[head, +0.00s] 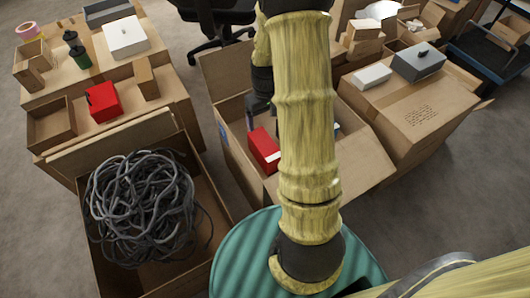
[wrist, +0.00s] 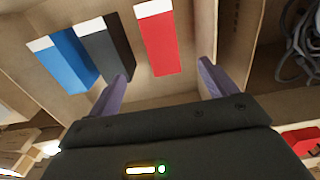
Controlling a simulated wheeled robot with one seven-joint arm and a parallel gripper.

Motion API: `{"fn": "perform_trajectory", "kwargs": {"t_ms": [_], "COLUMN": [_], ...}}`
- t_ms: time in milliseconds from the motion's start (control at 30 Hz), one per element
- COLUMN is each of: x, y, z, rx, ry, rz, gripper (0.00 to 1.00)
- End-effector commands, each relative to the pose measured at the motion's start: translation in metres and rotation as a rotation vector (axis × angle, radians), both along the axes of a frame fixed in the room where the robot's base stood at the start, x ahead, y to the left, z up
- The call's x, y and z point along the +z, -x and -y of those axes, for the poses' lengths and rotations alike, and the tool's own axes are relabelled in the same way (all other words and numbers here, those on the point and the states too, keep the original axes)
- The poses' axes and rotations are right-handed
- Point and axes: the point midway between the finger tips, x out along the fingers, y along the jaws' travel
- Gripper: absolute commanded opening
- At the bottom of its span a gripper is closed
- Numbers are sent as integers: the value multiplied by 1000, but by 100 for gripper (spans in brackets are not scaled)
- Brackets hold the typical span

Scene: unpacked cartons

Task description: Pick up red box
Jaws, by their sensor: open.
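A red box (head: 263,149) with a white end stands inside the open carton in the middle of the head view, partly hidden by my arm. In the wrist view the red box (wrist: 161,45) lies ahead, between the lines of the two fingers. My gripper (wrist: 163,72) is open and empty, its fingers apart from the red box. In the head view my gripper (head: 258,104) is at the open carton, mostly hidden by my arm. A second red box (head: 103,101) sits on the carton at left; a red thing also shows at the wrist view's lower right (wrist: 300,140).
A black box (wrist: 106,52) and a blue box (wrist: 63,60) stand left of the red box in the same carton (head: 347,160). The carton walls and flaps surround them. A carton of tangled grey cable (head: 145,205) stands at left front. A closed carton (head: 420,112) stands at right.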

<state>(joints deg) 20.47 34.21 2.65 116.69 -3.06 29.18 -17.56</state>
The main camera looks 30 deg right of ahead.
Motion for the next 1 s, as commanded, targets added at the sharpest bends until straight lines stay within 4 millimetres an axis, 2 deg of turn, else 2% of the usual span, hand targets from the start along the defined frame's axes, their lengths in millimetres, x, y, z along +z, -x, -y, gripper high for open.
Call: {"fn": "perform_trajectory", "kwargs": {"t_ms": [33,500,1000], "x": [-16,-95,-103], "y": [0,0,0], "z": [0,0,0], "rx": [0,0,0], "ry": [-1,0,0], "rz": [-2,-1,0], "gripper": [85,85,85]}}
